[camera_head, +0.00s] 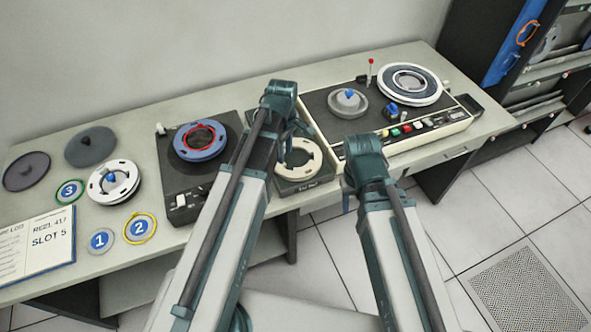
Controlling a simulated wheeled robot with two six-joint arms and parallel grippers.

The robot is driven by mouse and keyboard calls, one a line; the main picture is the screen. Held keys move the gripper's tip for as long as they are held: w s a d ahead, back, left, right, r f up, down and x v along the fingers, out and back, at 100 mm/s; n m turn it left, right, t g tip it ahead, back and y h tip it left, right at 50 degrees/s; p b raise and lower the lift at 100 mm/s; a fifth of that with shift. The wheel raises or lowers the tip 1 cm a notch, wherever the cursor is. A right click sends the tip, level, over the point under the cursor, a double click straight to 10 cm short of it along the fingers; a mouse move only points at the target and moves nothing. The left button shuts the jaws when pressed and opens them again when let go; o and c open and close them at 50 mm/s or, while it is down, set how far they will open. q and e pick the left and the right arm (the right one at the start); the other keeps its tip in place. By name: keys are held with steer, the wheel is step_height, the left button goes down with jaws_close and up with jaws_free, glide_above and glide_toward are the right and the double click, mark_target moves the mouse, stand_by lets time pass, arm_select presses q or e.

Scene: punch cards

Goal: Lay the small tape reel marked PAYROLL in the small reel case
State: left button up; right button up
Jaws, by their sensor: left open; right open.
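No PAYROLL lettering is readable on any reel. A grey reel with a blue knob (348,102) sits on the right-hand machine. A low square box with a round pale ring (300,160), perhaps the small reel case, stands at mid table; its small front label is unreadable and my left arm partly covers it. My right gripper (362,172) is open, near the table's front edge right of the box.
A black turntable unit (180,185) holds a blue reel (200,139). The right-hand machine (440,135) carries a large white-rimmed reel (410,84). Dark discs (90,147), numbered rings (139,228) and an open log book (38,247) lie at left.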

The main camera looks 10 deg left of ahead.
mark_target(286, 172)
arm_select(q)
steer(key=shift+a+f, duration=0.1)
steer(key=shift+f, duration=0.1)
step_height(286, 172, down, 9)
steer(key=b, duration=0.9)
jaws_close()
stand_by(1.3)
steer(key=shift+r, duration=0.2)
steer(key=shift+r+p, duration=2.95)
